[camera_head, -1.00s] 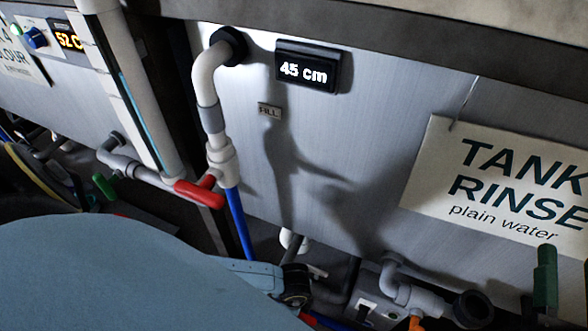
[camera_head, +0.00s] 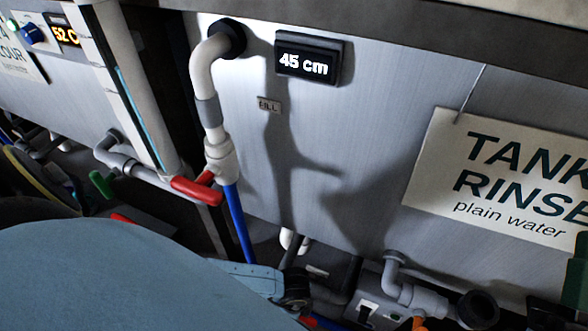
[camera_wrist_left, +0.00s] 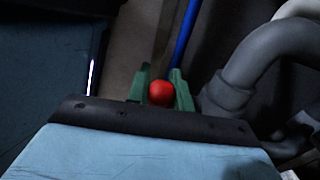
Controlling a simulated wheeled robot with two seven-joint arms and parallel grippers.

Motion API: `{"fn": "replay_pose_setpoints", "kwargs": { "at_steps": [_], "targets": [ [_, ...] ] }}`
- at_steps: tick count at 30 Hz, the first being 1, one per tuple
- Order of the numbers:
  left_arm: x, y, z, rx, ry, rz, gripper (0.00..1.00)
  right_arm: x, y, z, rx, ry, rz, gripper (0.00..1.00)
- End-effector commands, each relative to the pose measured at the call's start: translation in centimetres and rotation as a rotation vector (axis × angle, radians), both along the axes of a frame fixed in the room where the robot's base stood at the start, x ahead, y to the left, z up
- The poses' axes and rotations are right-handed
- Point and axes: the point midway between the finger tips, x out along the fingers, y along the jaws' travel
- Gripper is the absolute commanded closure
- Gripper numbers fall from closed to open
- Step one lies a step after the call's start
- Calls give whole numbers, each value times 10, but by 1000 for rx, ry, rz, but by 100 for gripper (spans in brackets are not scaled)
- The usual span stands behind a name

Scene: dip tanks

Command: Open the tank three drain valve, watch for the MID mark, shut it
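The tank's level display (camera_head: 308,62) reads 45 cm. A sign (camera_head: 510,180) reads "TANK", "RINSE", "plain water"; its number is cut off. In the left wrist view, a round red knob (camera_wrist_left: 161,92) sits between the two green fingers of my left gripper (camera_wrist_left: 161,76). It fills the gap, and the fingers look closed on it. What the knob is fixed to is hidden. In the head view my blue arm hides this gripper. A green part of my right gripper (camera_head: 576,272) shows at the right edge, cut off.
Grey pipework (camera_head: 425,298) with an orange part (camera_head: 419,324) is low at right. Another display (camera_head: 67,36) is at top left.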

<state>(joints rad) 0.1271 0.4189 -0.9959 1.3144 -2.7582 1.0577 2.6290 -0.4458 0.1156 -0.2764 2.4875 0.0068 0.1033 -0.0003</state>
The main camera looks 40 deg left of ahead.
Motion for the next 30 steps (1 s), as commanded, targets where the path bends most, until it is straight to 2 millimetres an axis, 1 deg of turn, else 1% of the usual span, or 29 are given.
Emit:
{"fn": "replay_pose_setpoints", "kwargs": {
  "at_steps": [1,3,4,11,17,19,22,25,27,30],
  "targets": [
    [0,0,0,0,0,0,88,0,0,0,0,0,0,58],
    [0,0,0,0,0,0,97,0,0,0,0,1,0,58],
    [0,0,0,0,0,0,100,0,0,0,0,1,0,58],
    [1,0,1,16,3,0,100,1,1,0,-4,13,0,58],
    [1,-1,4,92,22,-1,100,5,1,-6,-28,93,-1,58],
    [1,-1,5,136,32,-2,100,8,1,-10,-42,136,-1,58],
    [2,-2,7,213,49,-3,100,14,0,-25,-70,222,-8,58],
    [2,-2,9,302,69,-3,100,16,0,-32,-83,263,-10,58],
    [2,-3,9,368,84,-2,100,16,0,-32,-81,255,-9,58],
    [3,-4,10,461,106,-2,100,12,1,-22,-58,185,-4,58]
  ]
}}
